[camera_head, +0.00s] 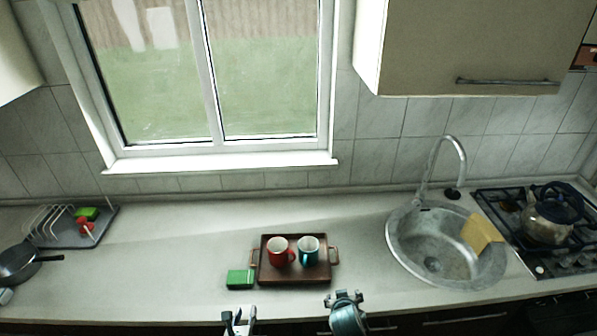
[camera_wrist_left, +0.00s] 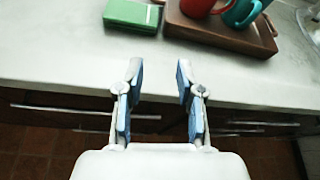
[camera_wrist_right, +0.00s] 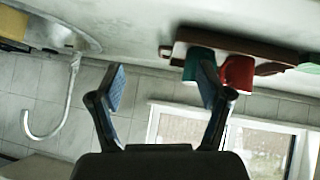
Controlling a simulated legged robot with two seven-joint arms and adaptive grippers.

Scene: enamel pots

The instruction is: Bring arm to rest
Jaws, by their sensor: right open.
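My left gripper (camera_head: 238,318) is at the front edge of the counter in the head view, below the green box. In the left wrist view its two fingers (camera_wrist_left: 155,90) stand apart with nothing between them. My right gripper (camera_head: 344,297) is at the counter's front edge, below the tray's right side. In the right wrist view, which is upside down, its fingers (camera_wrist_right: 163,90) are spread and empty. A red mug (camera_head: 279,252) and a teal mug (camera_head: 307,250) stand upright on a brown tray (camera_head: 295,281). Both grippers are apart from the mugs and tray.
A green box (camera_head: 240,279) lies left of the tray. A round sink (camera_head: 402,263) with a yellow cloth or sponge (camera_head: 481,232) is to the right, beside a hob with a kettle (camera_head: 548,222). A pan (camera_head: 18,264) and a dish rack (camera_head: 50,224) are at left.

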